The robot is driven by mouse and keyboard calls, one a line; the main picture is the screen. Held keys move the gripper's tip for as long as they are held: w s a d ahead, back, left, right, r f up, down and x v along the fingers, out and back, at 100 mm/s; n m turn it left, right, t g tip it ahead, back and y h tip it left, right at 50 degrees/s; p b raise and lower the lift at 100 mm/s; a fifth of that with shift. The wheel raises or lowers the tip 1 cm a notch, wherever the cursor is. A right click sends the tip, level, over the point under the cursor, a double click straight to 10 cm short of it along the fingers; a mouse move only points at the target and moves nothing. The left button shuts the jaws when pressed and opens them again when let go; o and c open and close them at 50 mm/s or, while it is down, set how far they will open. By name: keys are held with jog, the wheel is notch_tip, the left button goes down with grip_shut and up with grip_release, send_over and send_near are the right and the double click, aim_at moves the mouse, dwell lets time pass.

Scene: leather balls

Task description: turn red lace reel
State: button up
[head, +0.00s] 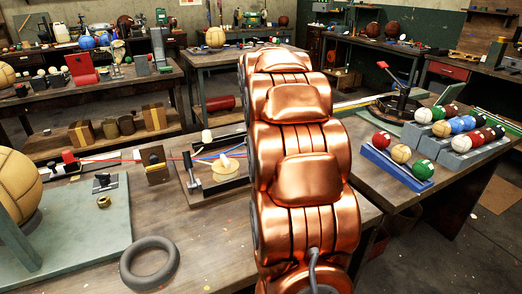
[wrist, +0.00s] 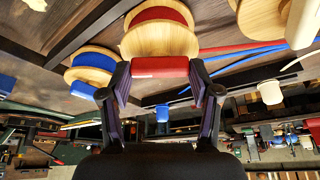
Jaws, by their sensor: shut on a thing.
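The red lace reel (wrist: 160,18) is a pale wooden spool wound with red, at the top of the wrist view. A red cylindrical grip (wrist: 160,67) is just below it, apparently its handle. My gripper (wrist: 160,72) is shut on this red grip, one finger at each end. A blue reel (wrist: 92,66) with a blue grip (wrist: 83,90) is to the left. Another wooden reel (wrist: 265,18) is to the right, partly cut off. In the head view my copper arm covers my gripper and the red reel.
Red, blue and white laces (head: 205,157) run across the bench to the left of my arm. A grey ring (head: 150,262) lies at the front. A blue rack (head: 395,168) of balls stands on the right bench.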

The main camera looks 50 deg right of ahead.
jog(key=shift+r, duration=0.1)
dwell(0.3)
jog(key=o, duration=1.1)
jog(key=shift+o, duration=0.2)
jog(key=v, duration=1.1)
jog(key=shift+r, duration=0.4)
jog(key=shift+a, duration=0.1)
